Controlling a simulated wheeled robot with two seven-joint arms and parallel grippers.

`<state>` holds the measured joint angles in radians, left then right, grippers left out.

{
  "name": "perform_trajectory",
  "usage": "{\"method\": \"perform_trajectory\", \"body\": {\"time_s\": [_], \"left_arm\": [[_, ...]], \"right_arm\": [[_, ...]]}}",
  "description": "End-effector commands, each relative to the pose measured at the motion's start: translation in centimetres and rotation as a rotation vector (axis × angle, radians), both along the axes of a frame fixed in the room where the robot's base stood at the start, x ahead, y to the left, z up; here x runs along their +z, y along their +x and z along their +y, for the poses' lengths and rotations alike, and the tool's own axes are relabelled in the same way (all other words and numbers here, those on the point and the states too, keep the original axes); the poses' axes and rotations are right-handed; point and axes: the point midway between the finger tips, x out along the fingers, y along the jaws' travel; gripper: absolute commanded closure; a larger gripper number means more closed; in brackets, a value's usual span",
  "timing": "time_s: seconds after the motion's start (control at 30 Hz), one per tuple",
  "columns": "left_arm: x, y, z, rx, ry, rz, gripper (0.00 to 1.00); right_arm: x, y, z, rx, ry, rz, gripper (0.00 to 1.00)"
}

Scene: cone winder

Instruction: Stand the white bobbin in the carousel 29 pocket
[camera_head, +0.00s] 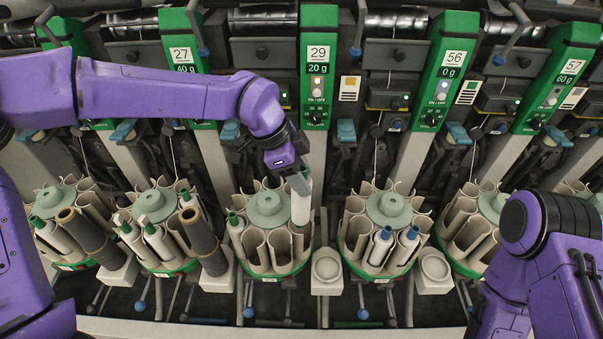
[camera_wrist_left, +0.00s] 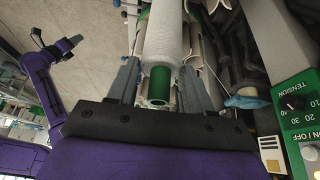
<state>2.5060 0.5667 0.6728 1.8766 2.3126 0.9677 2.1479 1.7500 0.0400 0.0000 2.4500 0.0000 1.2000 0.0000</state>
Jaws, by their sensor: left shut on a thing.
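My left gripper (camera_head: 296,178) is shut on the upper end of the white bobbin (camera_head: 300,207). The bobbin stands roughly upright at the right side of the carousel below the 29 sign (camera_head: 318,53). Its lower end is at the cream pockets, and I cannot tell how deep it sits. The carousel 29 (camera_head: 268,204) has a pale green hub. In the left wrist view the white bobbin (camera_wrist_left: 165,35) lies between the two fingers of the left gripper (camera_wrist_left: 160,82), with a green tube end near me.
A white-and-green bobbin (camera_head: 234,224) stands in a left pocket of this carousel. The carousel to the right holds blue-tipped bobbins (camera_head: 382,243). Dark tubes (camera_head: 203,242) stand at the carousel to the left. An empty round holder (camera_head: 326,266) sits at the right front.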

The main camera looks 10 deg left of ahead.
Motion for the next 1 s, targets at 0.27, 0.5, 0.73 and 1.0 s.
{"method": "perform_trajectory", "body": {"time_s": [0.27,0.5,0.73,1.0], "left_arm": [[-1.7,0.0,0.0,0.0,0.0,-0.001,0.74],[-3.1,0.0,0.0,0.0,0.0,-0.001,0.74],[-4.4,0.0,0.0,0.0,-0.001,0.0,0.74],[-4.4,0.0,0.0,0.0,0.0,0.0,0.74]], "right_arm": [[-1.6,0.0,0.0,0.0,0.0,0.0,0.57],[-2.8,0.0,0.0,0.0,0.0,0.0,0.57],[-4.0,0.0,0.0,0.0,0.0,0.0,0.57],[-3.9,0.0,0.0,0.0,0.0,0.0,0.57]]}}
